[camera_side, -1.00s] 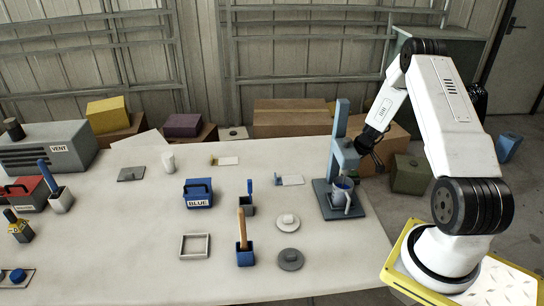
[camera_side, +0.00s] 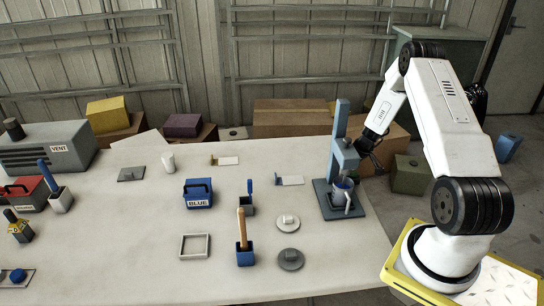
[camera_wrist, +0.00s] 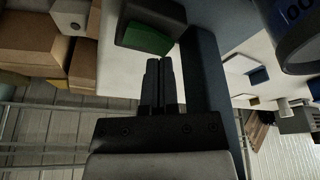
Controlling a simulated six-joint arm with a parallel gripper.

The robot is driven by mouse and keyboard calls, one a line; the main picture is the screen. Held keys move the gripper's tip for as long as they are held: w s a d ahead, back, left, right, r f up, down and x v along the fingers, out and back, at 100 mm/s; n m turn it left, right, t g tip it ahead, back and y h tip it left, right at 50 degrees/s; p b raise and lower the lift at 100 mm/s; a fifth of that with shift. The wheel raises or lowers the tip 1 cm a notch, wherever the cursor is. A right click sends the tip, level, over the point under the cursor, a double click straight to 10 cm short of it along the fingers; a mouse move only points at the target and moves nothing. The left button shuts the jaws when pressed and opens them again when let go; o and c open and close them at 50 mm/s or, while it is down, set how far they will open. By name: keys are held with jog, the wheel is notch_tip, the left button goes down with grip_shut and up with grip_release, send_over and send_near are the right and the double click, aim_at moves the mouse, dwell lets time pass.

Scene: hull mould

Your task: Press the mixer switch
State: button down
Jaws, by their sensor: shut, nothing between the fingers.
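The blue mixer (camera_side: 342,150) stands near the right end of the table, with a light mug (camera_side: 343,187) on its base under the head. My gripper (camera_side: 374,160) is at the right side of the mixer head, close to it; the side view does not show whether they touch. In the wrist view my gripper (camera_wrist: 161,64) has its two dark fingers together and empty, pointing towards a green switch face (camera_wrist: 147,40) on a dark block. The fingertips lie just below the green face in the picture; contact cannot be told. The mixer column (camera_wrist: 205,90) runs close to the right of the fingers.
On the table left of the mixer are a blue box (camera_side: 198,194), a blue holder with a wooden handle (camera_side: 244,256), round grey discs (camera_side: 290,260) and an empty square frame (camera_side: 195,246). Cardboard boxes (camera_side: 290,120) stand behind the table. A dark round rim (camera_wrist: 301,45) shows at the wrist view's upper right.

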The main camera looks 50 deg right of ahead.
jog(key=shift+f, duration=0.7)
dwell(0.6)
jog(key=shift+r, duration=0.1)
jog(key=s+d+r, duration=0.3)
jog(key=r, duration=0.5)
jog(key=shift+s+d+r, duration=0.3)
jog(key=shift+r, duration=0.1)
dwell(0.9)
